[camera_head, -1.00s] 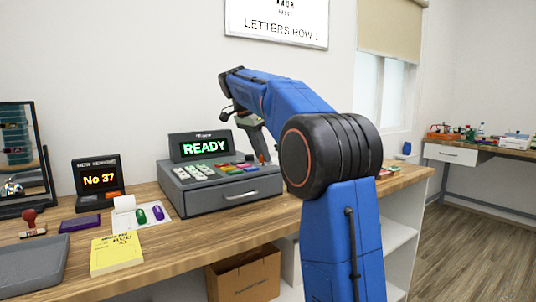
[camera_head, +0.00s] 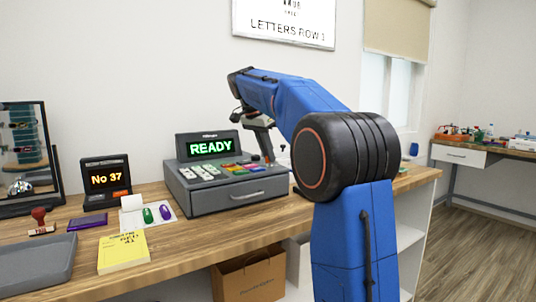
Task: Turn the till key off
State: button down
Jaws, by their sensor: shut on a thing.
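The grey till (camera_head: 235,195) stands on the wooden counter, its green display (camera_head: 211,147) reading READY. Its drawer is shut and coloured keys cover its sloped top. My gripper (camera_head: 269,157) points down at the back right corner of the till top, partly behind my blue arm. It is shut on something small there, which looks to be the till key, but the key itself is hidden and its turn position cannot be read. A small reddish-brown spot shows just left of the fingertips.
Left of the till are a No 37 display (camera_head: 106,181), a white pad (camera_head: 147,216) with green and purple pieces, a yellow book (camera_head: 123,252), a purple box (camera_head: 87,223), a red-handled stamp (camera_head: 40,221) and a grey tray (camera_head: 33,262). A paper bag (camera_head: 249,278) sits below.

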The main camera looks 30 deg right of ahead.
jog(key=n, duration=0.2)
jog(key=n+t, duration=0.1)
jog(key=n, duration=0.1)
jog(key=shift+s+t+y, duration=0.2)
jog(key=shift+t+y, duration=0.1)
jog(key=n, duration=0.2)
jog(key=n+t+y, duration=0.1)
jog(key=n, duration=0.1)
jog(key=shift+s+d, duration=0.1)
jog(key=shift+d, duration=0.1)
jog(key=n, duration=0.2)
jog(key=n+t+y, duration=0.1)
jog(key=n, duration=0.1)
jog(key=shift+d+y, duration=0.1)
jog(key=shift+y, duration=0.2)
jog(key=shift+d+n+y, duration=0.1)
jog(key=shift+n+y, duration=0.7)
jog(key=shift+n, duration=1.5)
jog(key=c, duration=1.8)
grip_release()
jog(key=shift+c, duration=0.2)
